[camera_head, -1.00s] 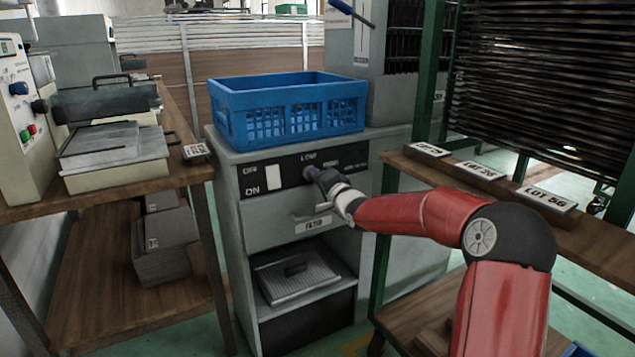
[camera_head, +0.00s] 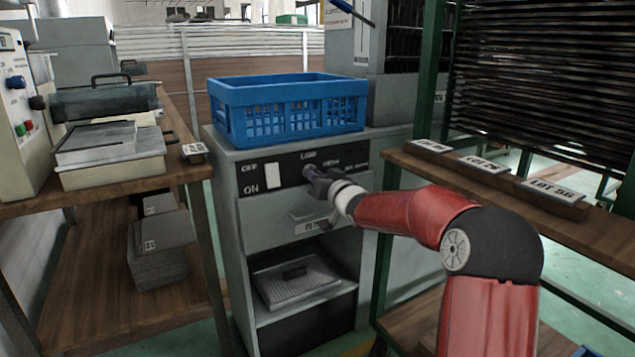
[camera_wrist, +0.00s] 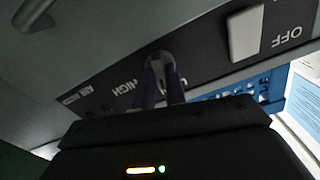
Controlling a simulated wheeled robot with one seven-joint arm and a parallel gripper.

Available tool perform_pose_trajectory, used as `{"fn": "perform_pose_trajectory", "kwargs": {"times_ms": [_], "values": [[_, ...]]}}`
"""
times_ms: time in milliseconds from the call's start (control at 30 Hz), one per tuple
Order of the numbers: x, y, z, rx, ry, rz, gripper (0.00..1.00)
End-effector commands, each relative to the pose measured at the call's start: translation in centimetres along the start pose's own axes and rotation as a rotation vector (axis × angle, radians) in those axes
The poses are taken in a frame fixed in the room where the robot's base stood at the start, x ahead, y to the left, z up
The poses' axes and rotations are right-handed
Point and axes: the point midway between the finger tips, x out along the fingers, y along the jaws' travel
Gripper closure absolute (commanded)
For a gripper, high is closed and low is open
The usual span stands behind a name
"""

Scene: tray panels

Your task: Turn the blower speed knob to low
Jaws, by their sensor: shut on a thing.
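The blower speed knob (camera_wrist: 157,61) is a small grey knob on the black control panel (camera_head: 290,170) of the grey cabinet. My gripper (camera_head: 312,174) reaches the panel from the right, and its fingers (camera_wrist: 162,82) are closed around the knob in the wrist view. In the head view the knob is hidden behind the gripper. The LOW label (camera_head: 308,155) is just above the gripper, and HIGH (camera_head: 331,162) is to its right. In the wrist view the lettering is upside down, with HIGH (camera_wrist: 125,87) left of the knob. I cannot tell where the knob points.
A white OFF/ON switch (camera_head: 273,177) is left of the knob. A drawer handle (camera_head: 308,214) sits below the panel. A blue crate (camera_head: 290,96) stands on the cabinet. A green-framed rack (camera_head: 428,70) and a shelf with lot labels (camera_head: 553,190) stand close on the right.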

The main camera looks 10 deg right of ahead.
Motion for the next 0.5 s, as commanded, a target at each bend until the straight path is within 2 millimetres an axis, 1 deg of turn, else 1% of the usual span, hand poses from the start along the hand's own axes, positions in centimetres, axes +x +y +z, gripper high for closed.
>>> {"fn": "perform_pose_trajectory", "kwargs": {"times_ms": [33,200,500], "values": [[0.0,0.03,0.32,-0.036,-0.003,0.0,1.0],[-0.01,0.03,0.26,-0.145,-0.002,0.0,1.0],[0.0,0.03,0.23,-0.254,-0.003,0.0,1.0]]}}
